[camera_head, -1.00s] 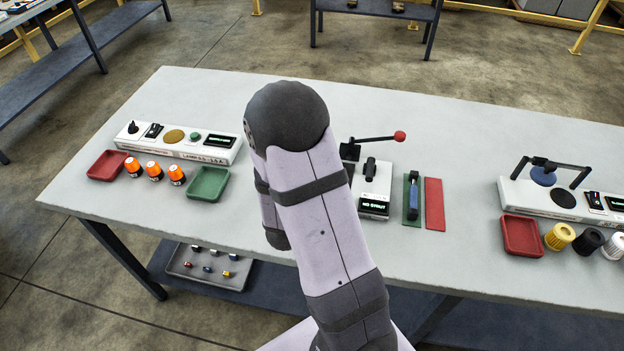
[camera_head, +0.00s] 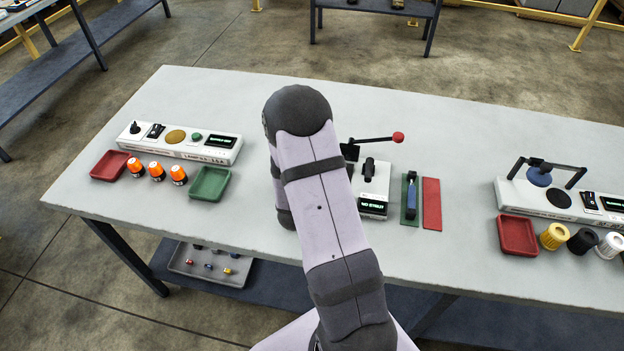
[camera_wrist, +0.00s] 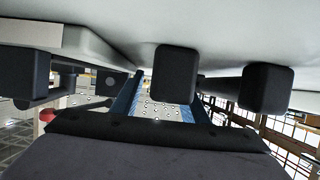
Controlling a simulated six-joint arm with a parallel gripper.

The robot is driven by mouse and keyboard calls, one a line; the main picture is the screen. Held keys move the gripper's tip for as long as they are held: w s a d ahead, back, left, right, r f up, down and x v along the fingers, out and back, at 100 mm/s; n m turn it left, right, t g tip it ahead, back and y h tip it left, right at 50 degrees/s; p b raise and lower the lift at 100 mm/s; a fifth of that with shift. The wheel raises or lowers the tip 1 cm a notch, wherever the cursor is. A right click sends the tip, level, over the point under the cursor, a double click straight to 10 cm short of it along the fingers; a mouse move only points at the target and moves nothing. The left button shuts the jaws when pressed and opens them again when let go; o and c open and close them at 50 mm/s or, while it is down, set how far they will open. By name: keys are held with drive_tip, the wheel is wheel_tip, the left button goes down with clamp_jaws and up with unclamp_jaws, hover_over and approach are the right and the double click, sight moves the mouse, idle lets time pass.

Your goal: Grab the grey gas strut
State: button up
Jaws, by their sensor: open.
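No plainly grey strut shows; anything behind my arm is hidden. Left of the mat stands a white test fixture (camera_head: 374,184) with a red-knobbed lever and a screen reading "NO STRUT". My gripper is hidden behind my arm in the head view. In the wrist view my gripper (camera_wrist: 220,82) shows two dark fingers apart, with no strut visible between them.
A red mat (camera_head: 432,204) lies right of the green one. At left are a lamp station (camera_head: 180,143), red tray (camera_head: 110,165), green tray (camera_head: 210,184) and orange lamps. At right are another station (camera_head: 540,198), a red tray (camera_head: 517,235) and knobs. The table's back is clear.

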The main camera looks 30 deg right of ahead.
clamp_jaws()
drive_tip(key=shift+r, duration=0.15)
wheel_tip(320, 180, up, 10)
idle(1.0)
